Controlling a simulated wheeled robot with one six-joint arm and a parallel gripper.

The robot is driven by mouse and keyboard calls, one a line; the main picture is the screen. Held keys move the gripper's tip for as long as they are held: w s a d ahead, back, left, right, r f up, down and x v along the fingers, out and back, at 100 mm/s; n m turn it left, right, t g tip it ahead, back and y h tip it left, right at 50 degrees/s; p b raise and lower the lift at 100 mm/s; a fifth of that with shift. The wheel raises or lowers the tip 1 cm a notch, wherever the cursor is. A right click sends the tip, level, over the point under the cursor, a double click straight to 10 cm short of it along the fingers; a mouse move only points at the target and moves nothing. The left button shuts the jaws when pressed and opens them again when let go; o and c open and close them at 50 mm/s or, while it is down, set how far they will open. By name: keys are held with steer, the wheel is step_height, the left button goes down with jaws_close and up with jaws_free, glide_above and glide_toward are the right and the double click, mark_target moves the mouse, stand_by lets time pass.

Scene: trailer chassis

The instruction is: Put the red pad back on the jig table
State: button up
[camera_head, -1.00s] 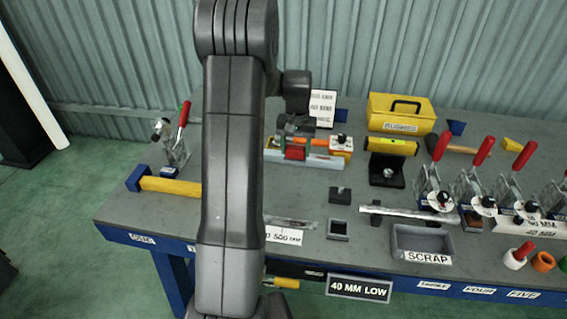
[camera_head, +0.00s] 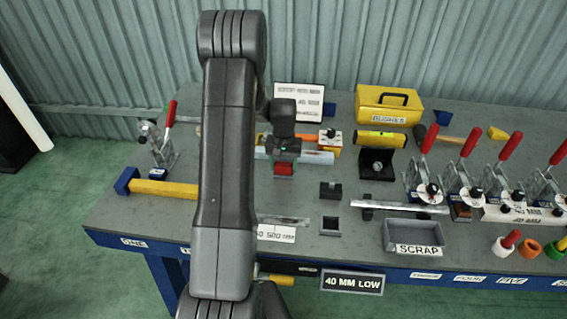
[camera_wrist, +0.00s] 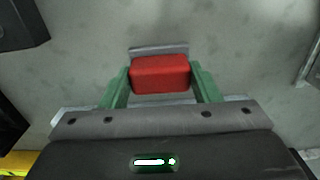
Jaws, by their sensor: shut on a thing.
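The red pad (camera_head: 284,169) is between my gripper's fingers, just in front of the pale metal rail on the jig table (camera_head: 150,215). In the wrist view the pad (camera_wrist: 160,74) is a red block with a grey strip along its far edge. My gripper (camera_wrist: 160,85) is shut on it, with one green finger on each side. In the head view my gripper (camera_head: 284,157) points down over the grey tabletop. I cannot tell whether the pad touches the tabletop or hangs just above it.
The scrap tray (camera_head: 400,245) is at the front right. Red-handled clamps (camera_head: 425,170) line the right side. A yellow bar (camera_head: 165,189) lies left.

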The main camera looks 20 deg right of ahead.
mark_target(284, 164)
steer(key=shift+f, duration=0.15)
steer(key=o, duration=1.3)
step_height(284, 164, up, 13)
steer(key=shift+f+b, duration=0.2)
steer(key=shift+b, duration=0.45)
